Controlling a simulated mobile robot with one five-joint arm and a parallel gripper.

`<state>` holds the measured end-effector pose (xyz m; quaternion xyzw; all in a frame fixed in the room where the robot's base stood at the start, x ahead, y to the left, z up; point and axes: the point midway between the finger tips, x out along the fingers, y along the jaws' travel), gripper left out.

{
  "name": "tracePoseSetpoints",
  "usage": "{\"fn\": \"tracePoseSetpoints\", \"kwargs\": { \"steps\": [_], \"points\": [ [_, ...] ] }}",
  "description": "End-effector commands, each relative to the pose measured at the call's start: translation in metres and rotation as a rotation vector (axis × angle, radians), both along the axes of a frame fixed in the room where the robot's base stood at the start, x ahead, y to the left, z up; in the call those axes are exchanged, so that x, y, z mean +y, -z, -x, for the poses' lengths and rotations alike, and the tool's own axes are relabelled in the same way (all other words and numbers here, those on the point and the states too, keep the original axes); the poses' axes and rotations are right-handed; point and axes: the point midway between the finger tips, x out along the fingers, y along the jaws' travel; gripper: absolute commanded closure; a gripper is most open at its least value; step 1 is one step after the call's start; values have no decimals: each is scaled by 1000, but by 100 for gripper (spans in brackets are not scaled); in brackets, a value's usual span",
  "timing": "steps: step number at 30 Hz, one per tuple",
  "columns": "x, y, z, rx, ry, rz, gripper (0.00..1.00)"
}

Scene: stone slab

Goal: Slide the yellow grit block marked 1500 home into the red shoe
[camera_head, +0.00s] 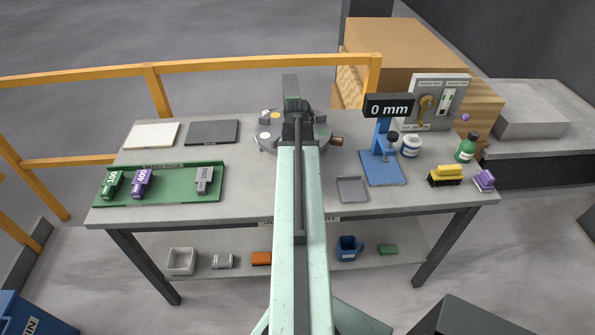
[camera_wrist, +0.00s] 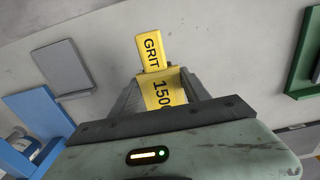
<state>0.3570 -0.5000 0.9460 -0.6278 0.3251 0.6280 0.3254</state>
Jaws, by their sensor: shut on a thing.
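The yellow grit block (camera_wrist: 153,52) shows in the wrist view, lettered GRIT and 1500. My gripper (camera_wrist: 156,76) is shut on it, one dark jaw on each side, and its lettered end reaches out past the jaws. The bench's grey top lies beyond it. No red shoe shows in the wrist view.
A green tray (camera_head: 160,194) at left holds three labelled blocks. White (camera_head: 152,136) and dark (camera_head: 212,132) plates lie behind it. A blue gauge stand (camera_head: 382,169), a grey tray (camera_head: 352,189), a green bottle (camera_head: 467,148) and a yellow-topped brush (camera_head: 445,174) are on the right.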

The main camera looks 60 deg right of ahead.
Motion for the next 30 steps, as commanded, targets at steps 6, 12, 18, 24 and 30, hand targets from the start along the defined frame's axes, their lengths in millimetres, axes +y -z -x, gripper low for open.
{"fn": "tracePoseSetpoints", "kwargs": {
  "steps": [6,12,18,24,30],
  "points": [
    [-5,0,-4,0,0,0,100],
    [-9,0,-6,0,0,0,100],
    [-13,0,-9,0,0,0,100],
    [-14,0,-10,0,0,0,100],
    [-14,0,-10,0,0,0,100]
  ]
}}
